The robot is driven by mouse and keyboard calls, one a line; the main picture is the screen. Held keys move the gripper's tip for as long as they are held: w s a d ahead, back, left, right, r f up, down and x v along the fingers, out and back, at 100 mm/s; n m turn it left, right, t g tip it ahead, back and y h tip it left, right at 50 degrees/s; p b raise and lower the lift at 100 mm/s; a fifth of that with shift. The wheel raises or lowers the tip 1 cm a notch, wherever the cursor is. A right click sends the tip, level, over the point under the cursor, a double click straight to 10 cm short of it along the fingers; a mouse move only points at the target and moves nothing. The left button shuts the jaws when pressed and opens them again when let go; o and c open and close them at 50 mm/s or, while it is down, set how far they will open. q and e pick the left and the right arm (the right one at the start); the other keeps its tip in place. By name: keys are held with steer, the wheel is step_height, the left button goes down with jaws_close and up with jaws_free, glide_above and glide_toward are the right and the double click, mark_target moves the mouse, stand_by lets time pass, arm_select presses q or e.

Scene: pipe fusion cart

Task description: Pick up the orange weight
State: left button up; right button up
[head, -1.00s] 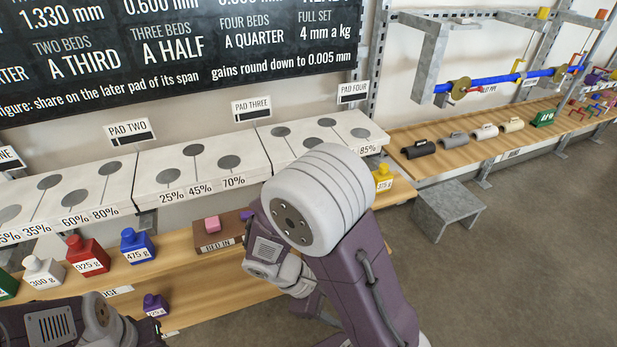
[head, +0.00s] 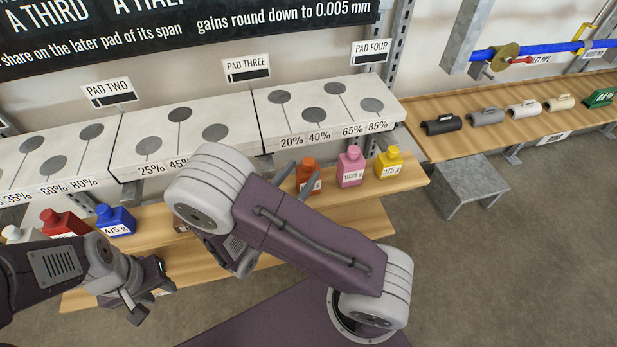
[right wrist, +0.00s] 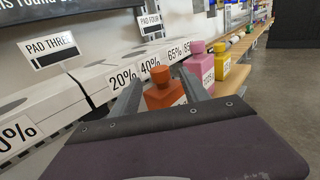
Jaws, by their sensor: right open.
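The orange weight (head: 308,178), a squat bottle shape with a knob and a white label, stands on the wooden shelf below pad four, left of the pink weight. In the right wrist view the orange weight (right wrist: 163,92) shows between the two fingers of my right gripper (right wrist: 158,88). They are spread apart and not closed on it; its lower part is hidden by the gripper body. In the head view my right gripper (head: 298,180) is partly hidden behind my arm. My left gripper (head: 152,300) is at lower left, empty, with its fingertips apart.
The pink weight (head: 351,167) and yellow weight (head: 389,163) stand close to the right of the orange one. Blue (head: 116,220) and red (head: 66,224) weights stand at left. The white pad ledge (head: 330,112) overhangs behind. A grey step (head: 468,185) stands on the floor.

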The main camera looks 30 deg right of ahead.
mark_target(305, 169)
steer(key=x, duration=0.4)
steer(key=shift+d+f, duration=0.1)
steer(key=shift+f, duration=0.05)
steer(key=shift+s, duration=0.1)
steer(key=c, duration=0.3)
jaws_close()
stand_by(0.7)
